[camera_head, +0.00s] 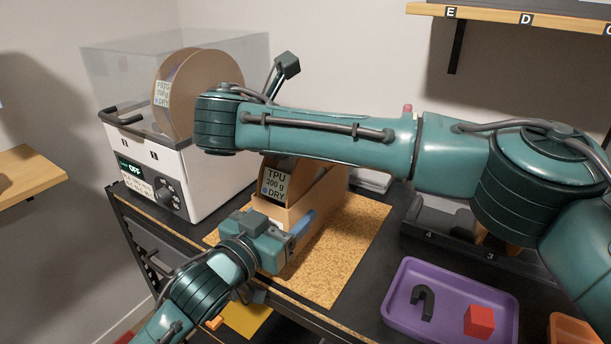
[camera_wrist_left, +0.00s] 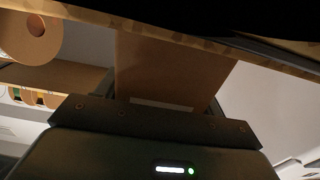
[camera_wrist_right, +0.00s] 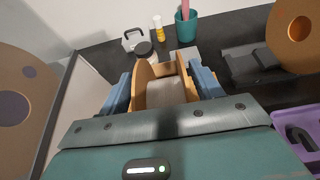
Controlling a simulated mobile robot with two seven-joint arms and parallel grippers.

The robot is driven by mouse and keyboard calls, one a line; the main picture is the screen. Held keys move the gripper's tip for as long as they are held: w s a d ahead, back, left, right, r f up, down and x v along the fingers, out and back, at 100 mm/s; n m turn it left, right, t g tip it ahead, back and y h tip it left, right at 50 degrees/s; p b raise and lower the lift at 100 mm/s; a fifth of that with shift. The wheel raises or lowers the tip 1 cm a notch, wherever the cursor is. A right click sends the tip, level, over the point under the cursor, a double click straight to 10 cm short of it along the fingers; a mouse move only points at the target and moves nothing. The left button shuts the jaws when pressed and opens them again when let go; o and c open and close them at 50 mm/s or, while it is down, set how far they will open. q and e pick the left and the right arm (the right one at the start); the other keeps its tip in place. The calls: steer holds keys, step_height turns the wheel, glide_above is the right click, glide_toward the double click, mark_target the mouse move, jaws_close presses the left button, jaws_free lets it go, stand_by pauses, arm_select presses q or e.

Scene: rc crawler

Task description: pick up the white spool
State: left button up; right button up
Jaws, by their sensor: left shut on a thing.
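A spool with tan flanges and a pale winding (camera_wrist_right: 165,92), which looks like the white spool, stands upright in the right wrist view. In the head view a spool labelled TPU 300 g DRY (camera_head: 276,184), apparently the same one, stands partly in an open cardboard box (camera_head: 322,192). My right gripper (camera_wrist_right: 164,76) has its blue fingers apart on either side of the spool; my forearm hides it in the head view. My left gripper (camera_head: 300,228) is shut on the box's near wall, which also shows as a brown panel (camera_wrist_left: 160,65) in the left wrist view.
The box stands on a cork mat (camera_head: 352,252). A white dryer (camera_head: 205,182) at left holds a large PETG spool (camera_head: 208,72) under a clear lid. A purple tray (camera_head: 400,312) holds a red cube (camera_head: 479,320) and a dark hook (camera_head: 424,300). A teal cup (camera_wrist_right: 186,27) stands behind.

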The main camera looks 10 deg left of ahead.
steer(key=shift+r, duration=0.1)
jaws_close()
stand_by(0.4)
steer(key=shift+r, duration=0.1)
step_height(320, 180, up, 18)
stand_by(0.5)
arm_select(q)
steer(key=o, duration=1.1)
steer(key=shift+c, duration=0.2)
